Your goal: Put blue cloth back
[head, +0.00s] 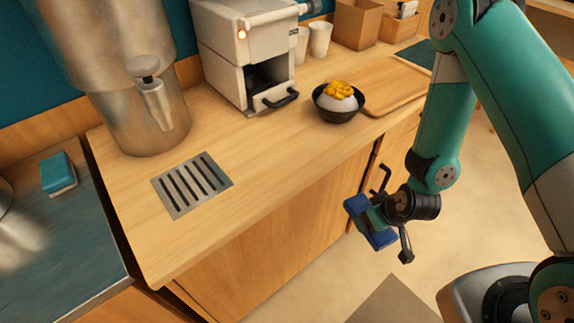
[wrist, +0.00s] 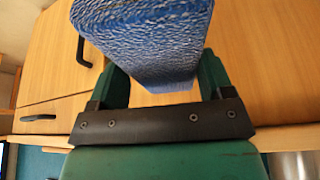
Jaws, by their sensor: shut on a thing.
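The blue cloth (head: 370,222) is a thick, textured blue pad in the head view. It also fills the upper middle of the wrist view (wrist: 150,40). My gripper (head: 380,216) is shut on the cloth and holds it in the air, in front of the wooden counter's cabinet side and below the countertop level in the picture. In the wrist view the green fingers sit on either side of the cloth's lower part.
The wooden counter (head: 250,165) bears a slotted metal grate (head: 192,185), a bowl of rice with yellow topping (head: 338,101), a white machine (head: 245,50) and a large metal dispenser (head: 150,110). A teal sponge (head: 58,174) lies on the dark left surface. Bare countertop lies right of the grate.

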